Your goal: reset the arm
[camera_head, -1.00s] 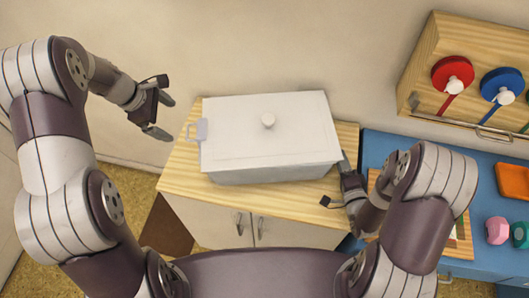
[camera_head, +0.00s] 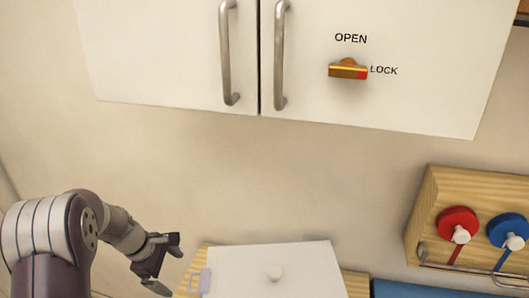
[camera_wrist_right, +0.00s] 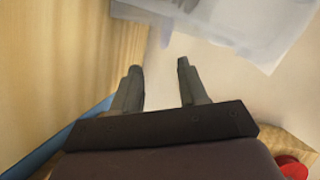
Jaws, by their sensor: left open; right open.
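My left gripper (camera_head: 166,268) is open and empty at the lower left of the head view, a little left of the white lidded box. My right gripper (camera_wrist_right: 163,80) shows in the right wrist view with its two fingers apart and nothing between them. In that view the white box (camera_wrist_right: 250,22) shows at the top, beyond the fingertips. My right arm is out of the head view.
The white box (camera_head: 235,270) stands on a wooden-topped cabinet. A white wall cabinet (camera_head: 170,50) with two handles and a brass latch (camera_head: 347,70) hangs above. A wooden rack (camera_head: 432,225) holds red (camera_head: 458,222) and blue (camera_head: 508,230) round stamps at right.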

